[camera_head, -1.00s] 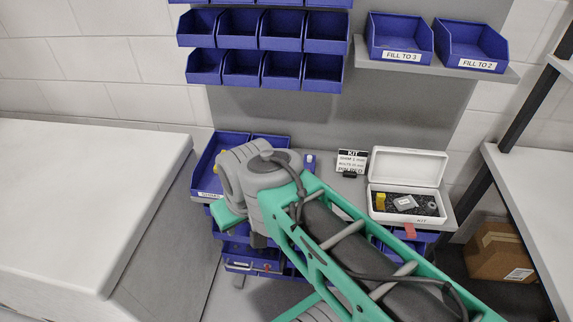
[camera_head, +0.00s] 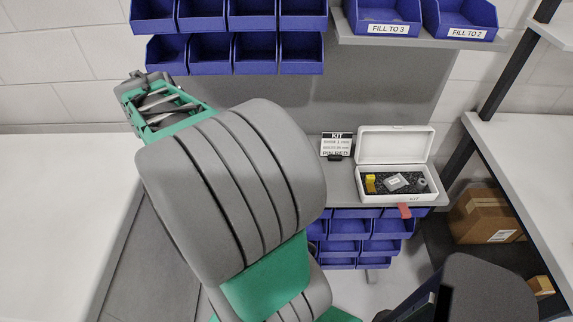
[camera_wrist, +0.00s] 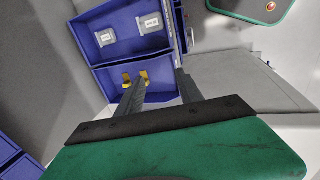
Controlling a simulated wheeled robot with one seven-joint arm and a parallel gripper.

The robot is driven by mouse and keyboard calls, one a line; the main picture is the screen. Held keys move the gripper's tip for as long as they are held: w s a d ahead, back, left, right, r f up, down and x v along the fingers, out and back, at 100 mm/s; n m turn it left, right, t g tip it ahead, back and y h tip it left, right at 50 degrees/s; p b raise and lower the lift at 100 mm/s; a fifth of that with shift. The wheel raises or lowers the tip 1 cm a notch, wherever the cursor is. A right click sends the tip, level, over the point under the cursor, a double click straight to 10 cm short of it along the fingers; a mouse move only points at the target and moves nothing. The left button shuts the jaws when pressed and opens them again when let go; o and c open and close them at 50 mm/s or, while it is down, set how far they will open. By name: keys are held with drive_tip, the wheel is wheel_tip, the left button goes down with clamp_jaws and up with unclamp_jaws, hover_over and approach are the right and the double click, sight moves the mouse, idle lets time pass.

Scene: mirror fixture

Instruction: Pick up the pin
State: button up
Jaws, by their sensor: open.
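No thing in view can be surely told as the pin. A small card (camera_head: 336,145) on the bench reads KIT and has a line that seems to read PIN RED. My gripper (camera_wrist: 161,76) is open and empty in the wrist view, its two dark fingers reaching over blue bins. Yellow pieces (camera_wrist: 145,75) lie in the nearer blue bin (camera_wrist: 165,86), close to the left finger, which hides part of that bin. In the head view my arm covers the left of the bench, and I cannot make out the gripper there.
An open white kit box (camera_head: 390,197) on the bench holds a yellow piece (camera_head: 370,183), a grey block (camera_head: 397,181) and a round grey part. A red tag (camera_head: 404,211) hangs at its front. Grey labelled blocks (camera_wrist: 105,37) lie in the farther bin. A cardboard box (camera_head: 486,214) stands at right.

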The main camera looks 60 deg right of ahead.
drive_tip(key=s+d+f+n+g, duration=0.1)
drive_tip(key=s+d+f+n, duration=0.2)
drive_tip(key=d, duration=0.4)
drive_tip(key=s+d+f+g+b, duration=0.1)
drive_tip(key=s+d+f+g, duration=0.15)
drive_tip(key=s+d, duration=0.4)
drive_tip(key=s+d+f+n+g, duration=0.1)
drive_tip(key=s+d+f+n, duration=0.15)
drive_tip(key=d, duration=0.65)
drive_tip(key=x, duration=0.9)
drive_tip(key=shift+s+a+f+p, duration=0.1)
drive_tip(key=shift+a+p, duration=0.05)
drive_tip(key=shift+p, duration=0.15)
drive_tip(key=shift+c, duration=0.2)
clamp_jaws()
